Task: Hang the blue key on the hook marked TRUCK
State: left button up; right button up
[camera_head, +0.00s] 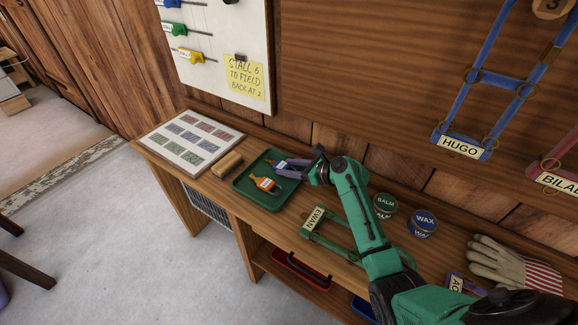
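A green tray (244,186) on the wooden bench holds an orange key tag (265,184) with a white label. A blue-violet key tag (282,164) lies at the tray's far right side, partly hidden by my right gripper (292,170). The gripper's fingers reach over the tray's right edge, close to this tag; I cannot tell whether they touch it. A pale hook board (228,40) on the wall carries blue (172,4), green (174,29) and yellow (189,56) key tags on rods. No TRUCK marking is readable. My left gripper is out of view.
A chart of coloured panels (190,138) and a wooden block (227,164) lie left of the tray. A EWAN-labelled green halter (314,219), tins (423,223) and gloves (497,261) lie to the right. Halters marked HUGO (461,146) and BILA hang on the wall.

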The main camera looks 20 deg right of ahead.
aim_at(284, 166)
jog(key=shift+o, duration=1.2)
jog(key=shift+f+b, duration=0.15)
jog(key=shift+b, duration=0.35)
jog(key=shift+f+b, duration=0.15)
jog(key=shift+b, duration=0.55)
jog(key=v, duration=0.1)
jog(key=p+v, duration=0.1)
jog(key=v, duration=0.1)
jog(key=shift+s+d+r, duration=0.1)
jog(key=shift+r, duration=0.35)
jog(key=p+v, duration=0.1)
jog(key=v, duration=1)
jog(key=shift+s+r, duration=0.1)
jog(key=shift+s, duration=0.05)
